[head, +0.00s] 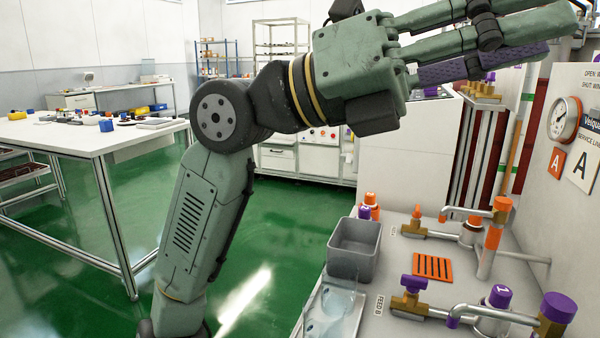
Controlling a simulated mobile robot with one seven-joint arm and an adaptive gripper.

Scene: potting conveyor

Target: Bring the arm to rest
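My arm rises from the bottom left of the head view and bends at a dark elbow joint toward the upper right. My gripper (540,22) is at the top right, raised above the white bench and pointing right. Its green fingers lie close together in the picture, with a purple textured pad along the lower one. The tips reach the frame edge, and their gap cannot be judged. I see nothing clearly held.
The white bench (390,290) below carries a grey bin (354,250), an orange slotted plate (432,267), a purple-handled valve (413,284), an orange-capped pipe (492,240) and a clear container (333,308). A wall panel with a gauge (564,118) stands right. A white table (75,140) stands left; green floor between is clear.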

